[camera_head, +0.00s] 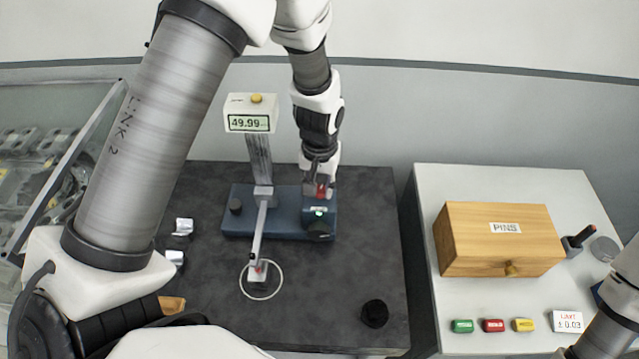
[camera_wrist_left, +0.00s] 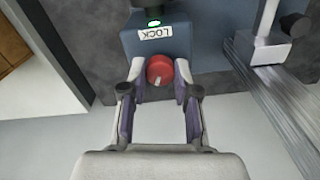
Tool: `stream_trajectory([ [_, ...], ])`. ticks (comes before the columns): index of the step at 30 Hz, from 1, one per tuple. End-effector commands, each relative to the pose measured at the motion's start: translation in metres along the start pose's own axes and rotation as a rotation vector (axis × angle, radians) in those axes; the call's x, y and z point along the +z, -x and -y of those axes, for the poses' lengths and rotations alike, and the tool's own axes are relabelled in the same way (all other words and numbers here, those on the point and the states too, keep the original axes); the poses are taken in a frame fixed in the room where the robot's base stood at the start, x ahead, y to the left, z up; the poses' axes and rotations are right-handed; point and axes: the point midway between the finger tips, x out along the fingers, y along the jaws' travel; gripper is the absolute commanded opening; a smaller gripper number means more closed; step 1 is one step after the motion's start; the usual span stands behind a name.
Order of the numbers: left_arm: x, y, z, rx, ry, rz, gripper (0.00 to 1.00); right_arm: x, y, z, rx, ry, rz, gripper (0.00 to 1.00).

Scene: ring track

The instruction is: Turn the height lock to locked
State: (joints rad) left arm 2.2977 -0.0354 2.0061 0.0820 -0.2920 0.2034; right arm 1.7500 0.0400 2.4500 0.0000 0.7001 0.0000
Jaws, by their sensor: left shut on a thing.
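The height lock is a red knob (camera_wrist_left: 160,69) on the back of the blue gauge base, beside a LOCK label (camera_wrist_left: 156,33). A white mark on the knob points toward the bottom of the left wrist view. My left gripper (camera_wrist_left: 159,82) is shut on the knob, one finger on each side. In the head view the left gripper (camera_head: 319,178) reaches down behind the base (camera_head: 265,222), and a little red shows there. A green light (camera_head: 319,213) glows on the base by the label. My right gripper is out of view.
The gauge's display (camera_head: 249,123) reads 49.99 on its column. A ring (camera_head: 262,294) lies under the probe arm on the dark mat. Small metal parts (camera_head: 184,226) and a black knob-like piece (camera_head: 374,313) are on the mat. A wooden PINS box (camera_head: 497,245) stands right.

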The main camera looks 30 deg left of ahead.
Motion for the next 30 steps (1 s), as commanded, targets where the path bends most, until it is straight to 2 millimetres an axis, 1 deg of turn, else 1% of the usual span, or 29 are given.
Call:
stream_trajectory([
  [21,0.0014,-0.0025,-0.0005,0.0,-0.678,0.004,0.0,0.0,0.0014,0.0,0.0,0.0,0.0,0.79],
  [30,0.0017,-0.0025,-0.0007,0.0,-0.933,0.004,0.0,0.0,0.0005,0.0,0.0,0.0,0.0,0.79],
])
